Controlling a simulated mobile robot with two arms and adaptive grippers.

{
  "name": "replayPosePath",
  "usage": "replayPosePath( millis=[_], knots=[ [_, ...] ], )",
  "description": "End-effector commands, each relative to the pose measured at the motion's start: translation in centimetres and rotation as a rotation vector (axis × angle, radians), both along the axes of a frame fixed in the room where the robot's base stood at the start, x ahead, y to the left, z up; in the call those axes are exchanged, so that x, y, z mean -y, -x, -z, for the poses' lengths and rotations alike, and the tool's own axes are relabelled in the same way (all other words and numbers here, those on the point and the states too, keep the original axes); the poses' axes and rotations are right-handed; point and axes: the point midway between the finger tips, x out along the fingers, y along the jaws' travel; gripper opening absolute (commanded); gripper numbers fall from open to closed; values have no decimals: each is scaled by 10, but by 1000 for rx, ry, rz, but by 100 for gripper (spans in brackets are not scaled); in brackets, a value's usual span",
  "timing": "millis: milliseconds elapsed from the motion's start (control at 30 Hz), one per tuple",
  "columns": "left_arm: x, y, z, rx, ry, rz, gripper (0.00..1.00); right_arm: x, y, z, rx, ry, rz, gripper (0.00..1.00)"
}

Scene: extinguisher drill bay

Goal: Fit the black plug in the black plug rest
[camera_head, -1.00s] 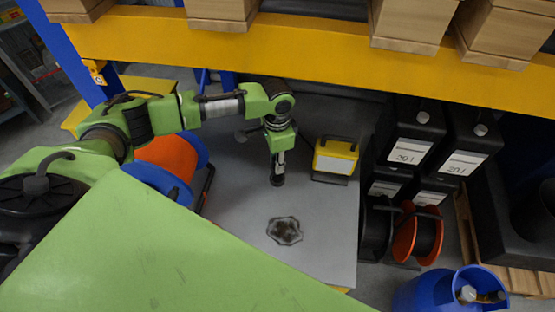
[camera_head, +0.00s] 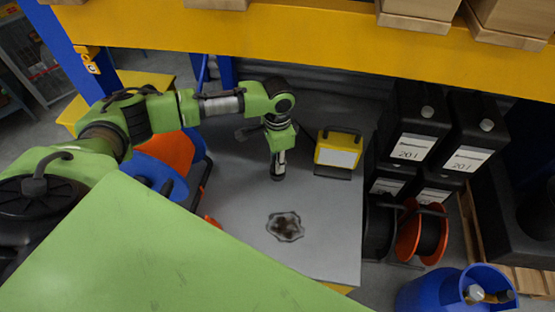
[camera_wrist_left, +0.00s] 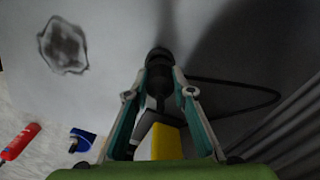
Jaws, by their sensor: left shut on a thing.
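My left gripper (camera_head: 278,168) points down over the grey table, between the yellow lamp and the dark stain. In the left wrist view its two fingers (camera_wrist_left: 157,88) are shut on the black plug (camera_wrist_left: 157,75), which lies between them with its end at the fingertips. A black cable (camera_wrist_left: 272,92) loops out to the right of the fingers. A dark round shape at the plug's far end is too dim to tell apart as plug or rest. I cannot make out the black plug rest for sure in either view. My right gripper is not in view.
The yellow lamp (camera_head: 337,153) stands right of the gripper. A dark stain (camera_head: 285,227) marks the grey table (camera_head: 325,215). The yellow shelf beam (camera_head: 300,45) crosses above. Black canisters (camera_head: 413,130) and an orange reel (camera_head: 408,232) stand right. A blue bucket (camera_head: 425,292) is lower right.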

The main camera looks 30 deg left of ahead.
Motion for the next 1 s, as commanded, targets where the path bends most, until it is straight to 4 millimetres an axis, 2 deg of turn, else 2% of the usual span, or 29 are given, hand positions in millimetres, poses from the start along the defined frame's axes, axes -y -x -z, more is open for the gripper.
replayPosePath(
  millis=[1000],
  knots=[
    [0,0,17,0,1,1,0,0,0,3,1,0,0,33]
  ],
)
